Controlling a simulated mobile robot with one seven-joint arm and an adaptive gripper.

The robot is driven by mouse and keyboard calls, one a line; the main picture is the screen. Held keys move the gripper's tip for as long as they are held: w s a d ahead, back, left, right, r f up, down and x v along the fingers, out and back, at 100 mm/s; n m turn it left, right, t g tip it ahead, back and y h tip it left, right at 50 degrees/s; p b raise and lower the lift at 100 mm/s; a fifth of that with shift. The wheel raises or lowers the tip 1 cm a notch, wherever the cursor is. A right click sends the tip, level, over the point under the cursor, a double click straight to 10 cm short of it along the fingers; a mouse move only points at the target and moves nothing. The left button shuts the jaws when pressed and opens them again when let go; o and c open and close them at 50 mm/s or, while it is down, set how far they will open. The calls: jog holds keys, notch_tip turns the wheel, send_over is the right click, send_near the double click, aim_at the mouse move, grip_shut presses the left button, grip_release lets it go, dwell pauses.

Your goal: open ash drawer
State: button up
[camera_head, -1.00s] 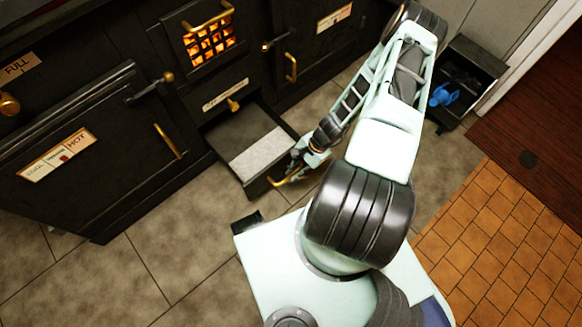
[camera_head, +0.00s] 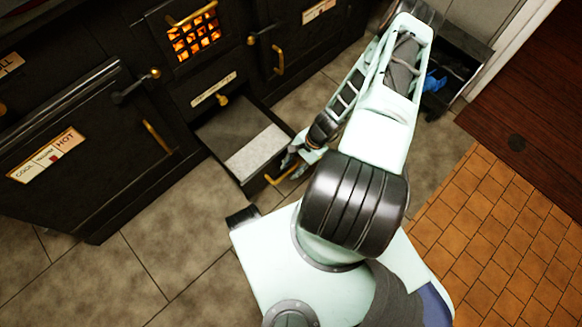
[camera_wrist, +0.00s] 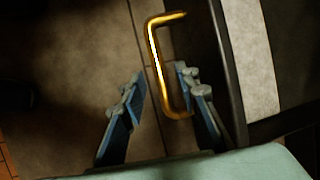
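The ash drawer (camera_head: 222,127) stands pulled out of the black stove's lower middle, with a grey ash-like slab (camera_head: 255,149) inside. Its brass handle (camera_head: 284,174) is on the drawer front and also shows in the wrist view (camera_wrist: 154,52). My gripper (camera_head: 289,160) is at the drawer front, by the handle. In the wrist view my gripper (camera_wrist: 160,82) has its blue-grey fingers spread wide. The handle lies between them, closer to the right finger, with its lower end beside that finger. I cannot tell whether they touch.
The stove's closed oven door (camera_head: 75,150) is left of the drawer. A glowing fire grate (camera_head: 195,37) is above it. A dark open box (camera_head: 462,68) with a blue item (camera_head: 434,82) stands at the right wall. Tiled floor (camera_head: 135,262) lies clear at front left.

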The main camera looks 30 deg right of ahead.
jog(key=v, duration=1.2)
dwell(0.6)
